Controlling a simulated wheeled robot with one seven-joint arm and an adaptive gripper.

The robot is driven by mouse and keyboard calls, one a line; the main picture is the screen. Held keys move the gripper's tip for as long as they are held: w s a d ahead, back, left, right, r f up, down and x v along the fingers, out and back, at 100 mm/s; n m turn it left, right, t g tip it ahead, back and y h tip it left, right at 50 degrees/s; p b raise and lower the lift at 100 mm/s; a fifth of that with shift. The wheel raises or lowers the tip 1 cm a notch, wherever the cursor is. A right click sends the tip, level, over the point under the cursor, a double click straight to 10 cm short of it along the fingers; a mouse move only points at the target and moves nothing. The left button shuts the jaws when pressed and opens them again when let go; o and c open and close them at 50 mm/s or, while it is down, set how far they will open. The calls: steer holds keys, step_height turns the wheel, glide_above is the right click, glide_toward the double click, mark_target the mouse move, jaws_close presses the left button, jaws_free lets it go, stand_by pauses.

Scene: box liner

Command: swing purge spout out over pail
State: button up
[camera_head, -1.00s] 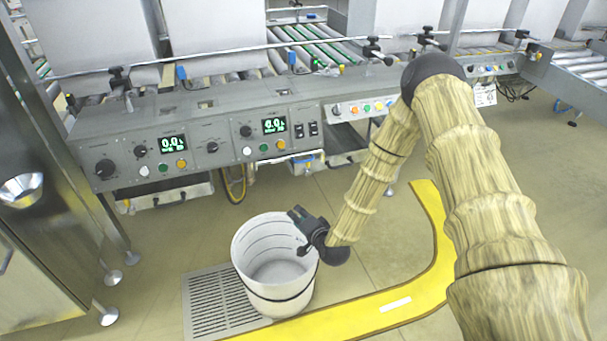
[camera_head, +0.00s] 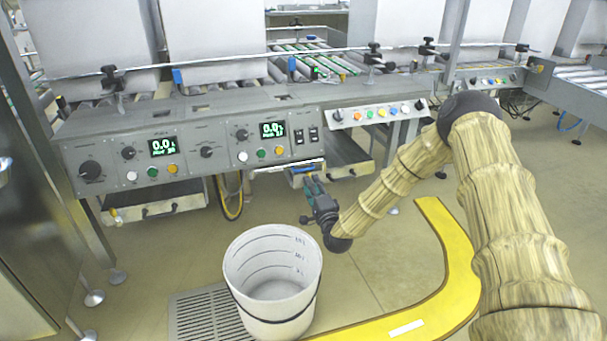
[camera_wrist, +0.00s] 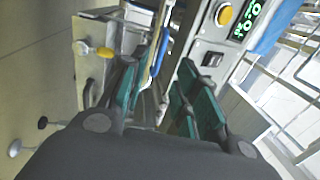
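The white pail (camera_head: 272,310) stands open on the floor below the consoles, partly over a floor grate. My gripper (camera_head: 314,184) is above and right of the pail's far rim, just below the console's underside. In the wrist view my gripper (camera_wrist: 160,88) has its green-padded fingers spread, with nothing clearly held. A blue bar-like part (camera_head: 303,169) sits under the console just beyond my fingertips. It also shows in the wrist view (camera_wrist: 158,52), lying ahead of the gap between the fingers. I cannot tell which part is the purge spout.
The grey console (camera_head: 205,128) with knobs and displays runs above my gripper. A yellow hose (camera_head: 232,205) hangs under it. A yellow floor stripe (camera_head: 447,270) curves right of the pail. A steel cabinet (camera_head: 30,250) stands at left. Floor between pail and console is clear.

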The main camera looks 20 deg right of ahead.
mark_target(304, 170)
steer(key=shift+w+r+b, duration=0.2)
steer(key=shift+w+b, duration=0.35)
steer(key=shift+w, duration=0.9)
steer(key=shift+w+r+b, duration=0.25)
steer(key=shift+w+b, duration=0.25)
steer(key=shift+w, duration=1)
steer(key=shift+w+r+b, duration=0.2)
steer(key=shift+w+b, duration=0.35)
steer(key=shift+w, duration=0.9)
jaws_close()
